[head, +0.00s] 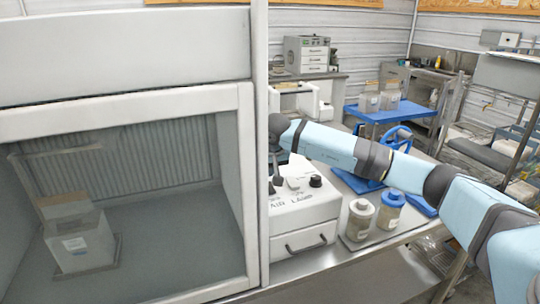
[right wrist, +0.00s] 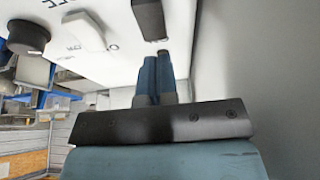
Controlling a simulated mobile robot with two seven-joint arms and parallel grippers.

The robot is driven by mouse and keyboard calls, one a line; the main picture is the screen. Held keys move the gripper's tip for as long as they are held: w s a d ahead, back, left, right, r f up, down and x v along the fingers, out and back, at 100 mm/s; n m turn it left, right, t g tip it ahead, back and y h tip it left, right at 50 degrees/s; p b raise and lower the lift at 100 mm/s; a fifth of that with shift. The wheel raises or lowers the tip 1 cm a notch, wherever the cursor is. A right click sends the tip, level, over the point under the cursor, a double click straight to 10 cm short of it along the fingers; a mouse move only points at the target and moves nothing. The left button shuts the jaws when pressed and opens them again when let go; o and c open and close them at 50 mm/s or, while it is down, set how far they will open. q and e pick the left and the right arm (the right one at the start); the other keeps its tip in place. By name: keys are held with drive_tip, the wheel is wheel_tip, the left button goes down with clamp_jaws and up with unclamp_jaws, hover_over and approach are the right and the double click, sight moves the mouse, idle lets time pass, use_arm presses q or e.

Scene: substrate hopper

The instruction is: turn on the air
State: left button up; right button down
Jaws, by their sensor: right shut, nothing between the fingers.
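A white control box (head: 300,215) with a sloped top panel stands right of the hood. The words AIR and LAMP are printed on its panel. Above AIR is a black lever (right wrist: 148,18). Right of it in the head view is a pale switch (head: 293,183), then a round black knob (head: 315,181); the knob also shows in the right wrist view (right wrist: 28,36). My right gripper (right wrist: 158,62) is shut and empty, its fingertips close to the black lever's end; I cannot tell whether they touch. In the head view my arm partly hides this spot. My left gripper is not in view.
A glass-fronted hood (head: 130,110) with a box inside fills the left. Two lidded jars (head: 360,220) stand right of the control box, with a blue wheeled device (head: 395,138) behind them. A blue table (head: 385,112) stands farther back.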

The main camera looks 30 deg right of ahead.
sight(266, 185)
drive_tip(key=shift+p+x, duration=0.3)
drive_tip(key=shift+x, duration=1.6)
drive_tip(key=shift+w+f+g, duration=0.2)
drive_tip(key=shift+g, duration=0.1)
drive_tip(key=shift+f, duration=0.2)
drive_tip(key=shift+s, duration=0.2)
drive_tip(key=shift+s+a+r, duration=0.15)
drive_tip(key=shift+s+r, duration=0.1)
drive_tip(key=shift+s, duration=0.35)
drive_tip(key=shift+p, duration=0.3)
